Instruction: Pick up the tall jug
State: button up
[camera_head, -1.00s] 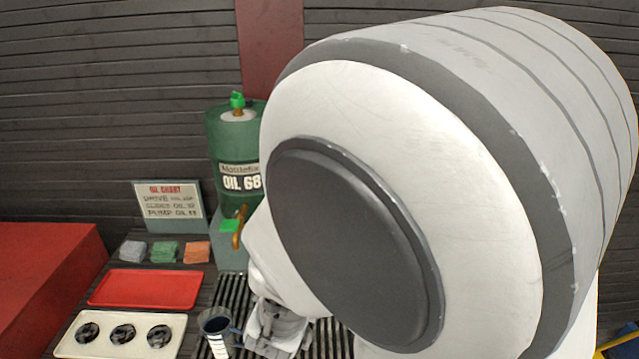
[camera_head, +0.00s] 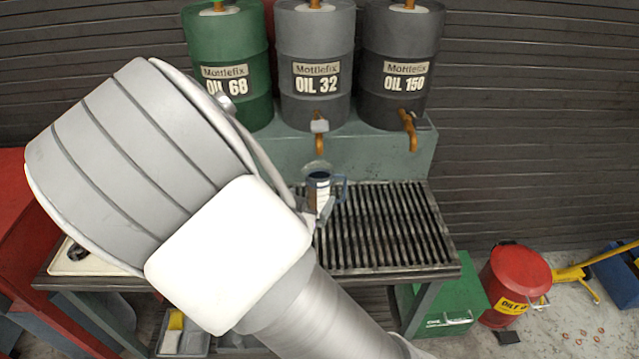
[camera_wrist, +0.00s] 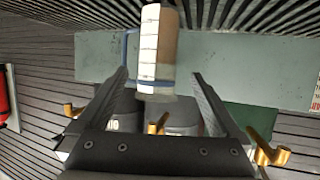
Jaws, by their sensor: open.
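The tall jug (camera_head: 318,190) has a dark blue inside, a pale marked strip and a blue handle at its right. It is upright at the back of the slatted rack, below the OIL 32 drum's tap. In the wrist view the jug (camera_wrist: 150,50) shows its white strip with lines and its handle at the left. My gripper (camera_wrist: 159,76) is open, with one finger to each side of the jug in that view. I cannot tell if either finger touches it. In the head view my gripper (camera_head: 318,212) is by the jug's lower part, mostly hidden by my arm.
Oil drums, green (camera_head: 227,60), grey (camera_head: 317,65) and dark grey (camera_head: 402,65), stand on a grey-green ledge (camera_head: 385,160) behind. Their taps overhang the rack. The slatted rack (camera_head: 390,225) is clear to the right. A red can (camera_head: 515,282) stands on the floor.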

jog(key=x, duration=0.2)
jog(key=shift+w+f, duration=0.15)
jog(key=shift+w, duration=0.1)
jog(key=x, duration=0.1)
jog(key=b+x, duration=0.1)
jog(key=x, duration=0.3)
jog(key=shift+d, duration=0.3)
grip_shut()
jog(key=shift+r, duration=0.55)
notch_tip(320, 180, up, 3)
jog(key=shift+s+a+p, duration=0.15)
jog(key=shift+s+p, duration=0.05)
jog(key=shift+p, duration=0.3)
jog(key=p, duration=0.2)
send_near(315, 180)
jog(key=s+a+f, duration=0.1)
jog(key=s+f, duration=0.4)
jog(key=shift+a+f, duration=0.15)
jog(key=shift+f, duration=0.15)
